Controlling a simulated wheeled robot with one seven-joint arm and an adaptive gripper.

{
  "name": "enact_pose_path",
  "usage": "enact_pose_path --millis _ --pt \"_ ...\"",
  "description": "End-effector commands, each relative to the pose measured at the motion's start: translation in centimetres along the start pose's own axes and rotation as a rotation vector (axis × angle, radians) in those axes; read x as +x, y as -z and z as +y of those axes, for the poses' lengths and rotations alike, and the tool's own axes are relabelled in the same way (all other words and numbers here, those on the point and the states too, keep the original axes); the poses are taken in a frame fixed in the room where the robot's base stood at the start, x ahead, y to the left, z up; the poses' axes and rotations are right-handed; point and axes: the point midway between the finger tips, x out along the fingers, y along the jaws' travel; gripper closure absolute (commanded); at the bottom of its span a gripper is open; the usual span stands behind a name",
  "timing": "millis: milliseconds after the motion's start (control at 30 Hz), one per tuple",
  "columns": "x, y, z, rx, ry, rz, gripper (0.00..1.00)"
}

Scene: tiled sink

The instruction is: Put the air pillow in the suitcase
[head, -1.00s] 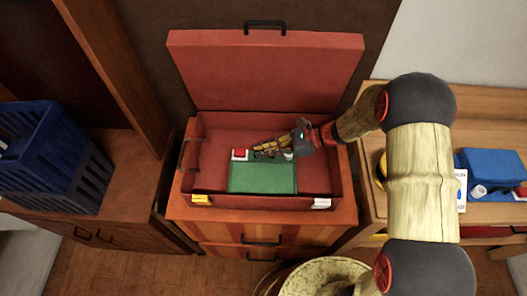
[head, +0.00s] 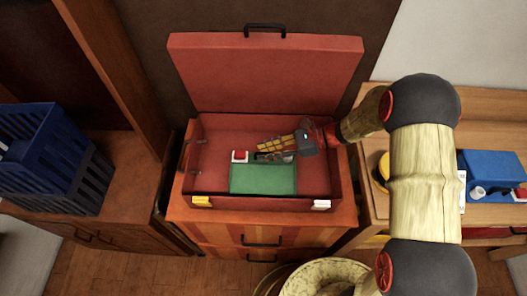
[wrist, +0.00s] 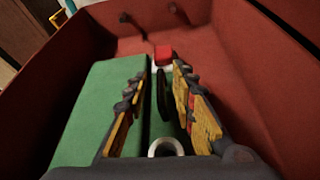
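The red suitcase (head: 315,175) stands open on a striped cabinet, its lid upright at the back. A flat green block (head: 263,179), which I take to be the air pillow, lies inside on the suitcase floor near the front wall. It has a red-and-white end piece (head: 240,156) and a white ring (wrist: 165,147). The green block also shows in the wrist view (wrist: 95,100). My gripper (head: 262,148) is inside the suitcase, just above the pillow's back edge. In the wrist view its fingers (wrist: 160,72) stand apart, with part of the green thing and a dark oval piece visible between them.
A blue crate (head: 35,150) stands on a wooden cabinet at left. A wooden table at right holds a blue block (head: 492,166) with white and red pieces, and a yellow item (head: 384,167). A round pale basket (head: 325,275) is on the floor in front.

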Motion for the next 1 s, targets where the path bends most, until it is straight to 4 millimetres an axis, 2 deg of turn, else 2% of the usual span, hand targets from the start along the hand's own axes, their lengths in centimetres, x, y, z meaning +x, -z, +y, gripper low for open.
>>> enact_pose_path --millis 100,300,433,667,767,867,1000 --pt "-2.3 -0.3 -0.1 0.0 0.005 0.0 0.74" --pt "-5.1 -0.2 -0.1 0.001 0.004 0.0 0.74" --pt "-6.0 -0.1 0.0 0.0 0.001 0.0 0.74" --pt "-6.3 -0.3 0.1 -0.01 -0.001 0.006 0.74" --pt "-6.8 -1.2 0.7 -0.058 -0.011 0.039 0.74" --pt "-7.9 -3.1 2.1 -0.165 -0.033 0.114 0.74" --pt "-10.5 -6.5 5.7 -0.399 -0.085 0.286 0.74"
